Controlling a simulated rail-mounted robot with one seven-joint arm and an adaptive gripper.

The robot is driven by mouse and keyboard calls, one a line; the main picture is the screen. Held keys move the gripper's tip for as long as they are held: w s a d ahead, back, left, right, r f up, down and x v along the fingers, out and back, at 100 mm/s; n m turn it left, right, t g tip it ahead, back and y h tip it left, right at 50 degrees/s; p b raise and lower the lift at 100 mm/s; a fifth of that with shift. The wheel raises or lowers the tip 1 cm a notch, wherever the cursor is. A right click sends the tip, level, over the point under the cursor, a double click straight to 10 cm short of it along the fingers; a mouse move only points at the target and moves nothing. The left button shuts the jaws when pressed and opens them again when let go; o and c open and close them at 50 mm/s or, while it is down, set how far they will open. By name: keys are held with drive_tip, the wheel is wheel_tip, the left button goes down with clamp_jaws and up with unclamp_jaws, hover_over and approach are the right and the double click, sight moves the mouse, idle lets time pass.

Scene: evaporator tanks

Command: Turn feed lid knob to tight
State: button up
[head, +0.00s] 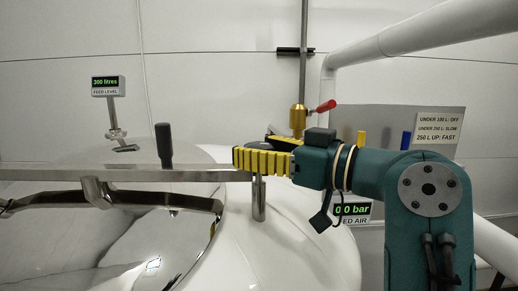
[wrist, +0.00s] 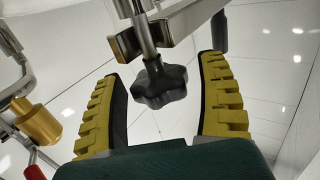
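The feed lid knob (wrist: 158,84) is a dark, lobed knob on a steel rod in the wrist view. It sits between the two yellow fingers of my gripper (wrist: 165,68), with visible gaps on both sides. My gripper is open and empty. In the head view, my gripper (head: 262,160) reaches left to the right end of the steel lid bar (head: 210,175). The knob is hidden behind the fingers there; a steel post (head: 259,200) shows below them. The feed lid (head: 110,240) is a shiny dome under the bar.
A black upright handle (head: 164,146) stands on the bar left of my gripper. Behind my gripper is a brass valve (head: 298,117) with a red lever (head: 322,107). The feed level display (head: 106,84) reads 200 litres. A pressure display (head: 352,211) is partly covered.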

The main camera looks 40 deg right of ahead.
drive_tip(key=c, duration=0.9)
